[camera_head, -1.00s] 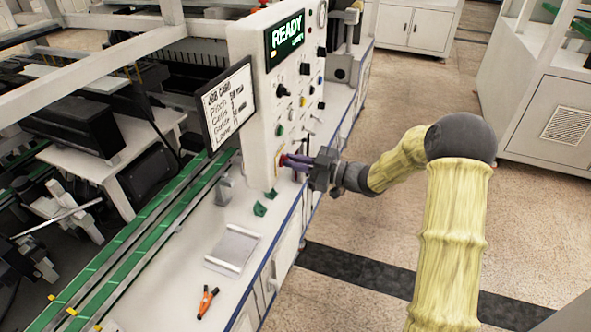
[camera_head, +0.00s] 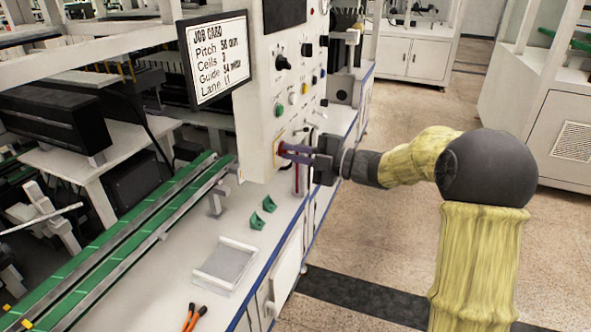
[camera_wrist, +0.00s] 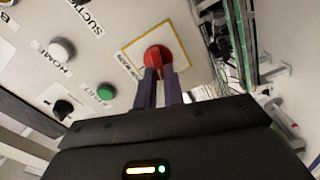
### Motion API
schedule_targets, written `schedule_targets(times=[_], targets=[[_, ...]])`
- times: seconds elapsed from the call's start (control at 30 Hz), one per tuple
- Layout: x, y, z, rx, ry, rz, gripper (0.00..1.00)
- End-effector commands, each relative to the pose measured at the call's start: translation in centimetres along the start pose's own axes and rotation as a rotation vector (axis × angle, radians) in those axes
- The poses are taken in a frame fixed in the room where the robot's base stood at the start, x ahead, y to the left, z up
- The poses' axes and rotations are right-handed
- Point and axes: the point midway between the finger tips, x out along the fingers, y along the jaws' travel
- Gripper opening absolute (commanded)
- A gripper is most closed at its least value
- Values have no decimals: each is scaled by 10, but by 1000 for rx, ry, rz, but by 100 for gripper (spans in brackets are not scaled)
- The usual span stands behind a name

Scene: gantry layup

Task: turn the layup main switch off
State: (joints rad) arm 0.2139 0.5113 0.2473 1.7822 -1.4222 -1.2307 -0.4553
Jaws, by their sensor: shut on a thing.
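The main switch is a red rotary knob (camera_wrist: 157,57) on a yellow-bordered plate (camera_wrist: 128,52), low on the white control panel (camera_head: 262,110). In the head view only a sliver of red shows by my fingertips. My gripper (camera_head: 287,150) reaches in from the right, and its two purple fingers (camera_wrist: 161,74) are closed on the knob's grip. Lettering on the plate is too small and turned to read. The panel's display (camera_head: 284,13) is dark in the visible part; its top is cut off by the frame.
A green button (camera_wrist: 105,92), a white button (camera_wrist: 62,49) and a black knob (camera_wrist: 63,108) sit near the switch. A job card (camera_head: 217,60) hangs left of the panel. Below are green blocks (camera_head: 263,211), a tray (camera_head: 226,264) and orange-handled pliers (camera_head: 194,317). Floor at right is clear.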

Motion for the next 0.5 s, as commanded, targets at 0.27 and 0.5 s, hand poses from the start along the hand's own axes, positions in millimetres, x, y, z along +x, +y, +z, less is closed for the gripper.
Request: schedule_targets(times=[0.27,0.5], targets=[[0,-8,2,-208,0,-1,0],[0,-7,1,-297,1,-3,0]])
